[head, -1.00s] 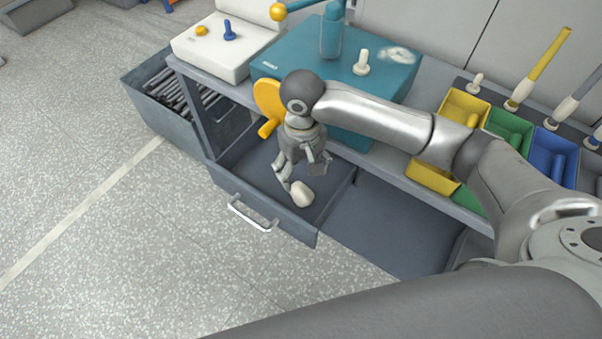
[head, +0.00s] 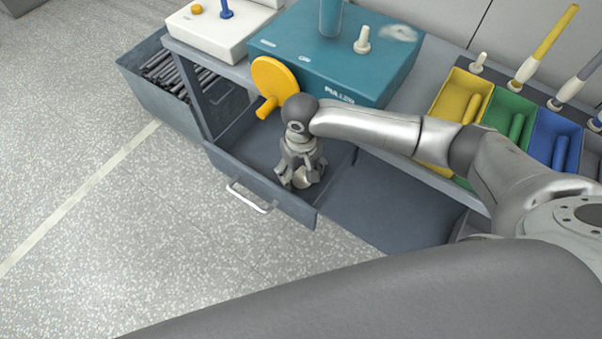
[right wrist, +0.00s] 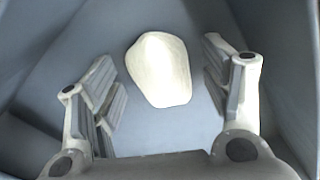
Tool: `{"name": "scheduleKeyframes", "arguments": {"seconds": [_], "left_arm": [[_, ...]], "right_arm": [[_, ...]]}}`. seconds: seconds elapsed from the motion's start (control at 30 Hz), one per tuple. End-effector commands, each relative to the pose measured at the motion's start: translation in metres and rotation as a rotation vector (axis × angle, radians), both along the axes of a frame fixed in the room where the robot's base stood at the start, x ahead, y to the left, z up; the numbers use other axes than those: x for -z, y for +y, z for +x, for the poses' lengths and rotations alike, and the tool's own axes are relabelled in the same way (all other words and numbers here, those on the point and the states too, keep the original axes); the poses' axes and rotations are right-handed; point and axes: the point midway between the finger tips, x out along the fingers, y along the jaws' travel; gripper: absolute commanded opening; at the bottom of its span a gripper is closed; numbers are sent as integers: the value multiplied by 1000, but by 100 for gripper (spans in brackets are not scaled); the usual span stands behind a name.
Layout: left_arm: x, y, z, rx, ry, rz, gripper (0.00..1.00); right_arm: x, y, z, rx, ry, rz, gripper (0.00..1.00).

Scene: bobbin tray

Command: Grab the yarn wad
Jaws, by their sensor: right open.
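The yarn wad, a smooth cream rounded lump (right wrist: 160,70), lies on the floor of the open grey drawer (head: 226,163). In the head view the wad (head: 303,181) is partly hidden by my right gripper (head: 299,182), which points down into the drawer. In the right wrist view my right gripper (right wrist: 160,92) is open, with a finger on each side of the wad. Gaps show between the wad and both fingers. I cannot tell how far below the fingertips it lies. My left gripper is not in view.
The drawer walls stand close around my right gripper. A yellow disc with a handle (head: 274,82) is just behind it, on the teal box (head: 390,75). Yellow, green and blue bins (head: 553,128) stand to the right. A fuzzy white patch (head: 398,33) lies on the teal box.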

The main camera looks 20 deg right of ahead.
Motion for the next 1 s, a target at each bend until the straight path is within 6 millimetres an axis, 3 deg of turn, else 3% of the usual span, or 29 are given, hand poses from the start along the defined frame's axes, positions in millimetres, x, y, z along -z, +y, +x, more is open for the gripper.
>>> {"name": "scheduleKeyframes", "arguments": {"seconds": [0.13,0.4,0.77,1.0], "left_arm": [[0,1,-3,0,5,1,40],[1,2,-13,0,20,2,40],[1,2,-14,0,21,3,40],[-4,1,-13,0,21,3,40]], "right_arm": [[0,0,0,0,0,0,71],[0,0,0,0,0,0,36],[-2,0,0,1,-1,0,36],[-39,0,1,1,-4,3,36]]}}
